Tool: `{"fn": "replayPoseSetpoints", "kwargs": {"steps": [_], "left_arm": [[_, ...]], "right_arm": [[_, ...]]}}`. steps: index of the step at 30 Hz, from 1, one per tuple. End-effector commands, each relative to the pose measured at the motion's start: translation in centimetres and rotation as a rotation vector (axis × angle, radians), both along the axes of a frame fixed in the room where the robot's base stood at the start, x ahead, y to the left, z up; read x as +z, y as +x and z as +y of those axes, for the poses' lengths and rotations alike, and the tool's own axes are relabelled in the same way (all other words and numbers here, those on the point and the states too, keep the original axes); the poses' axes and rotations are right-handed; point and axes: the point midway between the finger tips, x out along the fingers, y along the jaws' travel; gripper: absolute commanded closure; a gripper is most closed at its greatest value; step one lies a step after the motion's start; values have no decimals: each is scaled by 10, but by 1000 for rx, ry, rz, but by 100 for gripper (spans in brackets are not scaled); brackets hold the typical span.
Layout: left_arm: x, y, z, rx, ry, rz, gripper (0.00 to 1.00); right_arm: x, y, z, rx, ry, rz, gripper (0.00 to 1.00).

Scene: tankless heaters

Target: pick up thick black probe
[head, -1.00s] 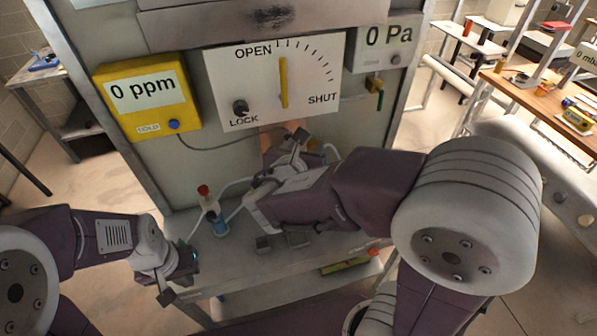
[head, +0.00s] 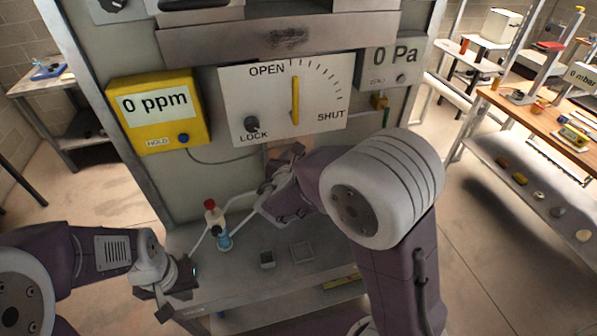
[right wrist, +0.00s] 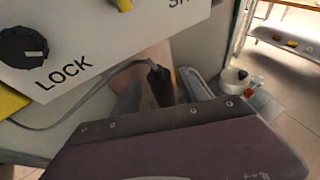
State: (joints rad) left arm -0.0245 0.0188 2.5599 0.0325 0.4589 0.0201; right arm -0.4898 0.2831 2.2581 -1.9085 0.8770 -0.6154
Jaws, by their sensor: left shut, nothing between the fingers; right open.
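The thick black probe (right wrist: 160,84) hangs upright in the right wrist view, with a grey cable curving from its top toward the left. It lies between the spread fingers of my right gripper (right wrist: 162,98), nearer the panel than the gripper body; I cannot tell whether either finger touches it. In the head view my right gripper (head: 280,172) is close to the panel, below the dial plate, and the probe is mostly hidden there. My left gripper (head: 186,277) is shut and empty, low at the left by the shelf edge.
The yellow gas meter (head: 158,130) and the dial plate (head: 283,126) with its lock knob are on the panel above. A red-capped bottle (head: 215,220) with tubing stands on the shelf (head: 250,285), left of my right gripper. A wooden workbench (head: 540,118) is far right.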

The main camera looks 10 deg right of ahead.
Motion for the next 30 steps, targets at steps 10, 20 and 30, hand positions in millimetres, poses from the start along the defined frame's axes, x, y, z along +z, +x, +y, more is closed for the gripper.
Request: {"fn": "replayPoseSetpoints", "kwargs": {"steps": [10, 20, 30], "left_arm": [[0, 0, 0, 0, 0, 0, 100], [0, 0, 0, 0, 0, 0, 100], [0, 0, 0, 0, 0, 0, 100]], "right_arm": [[0, 0, 0, 1, 0, -1, 95], [0, 0, 0, 0, 0, -1, 100], [0, 0, 0, 0, 0, -1, 100]]}}
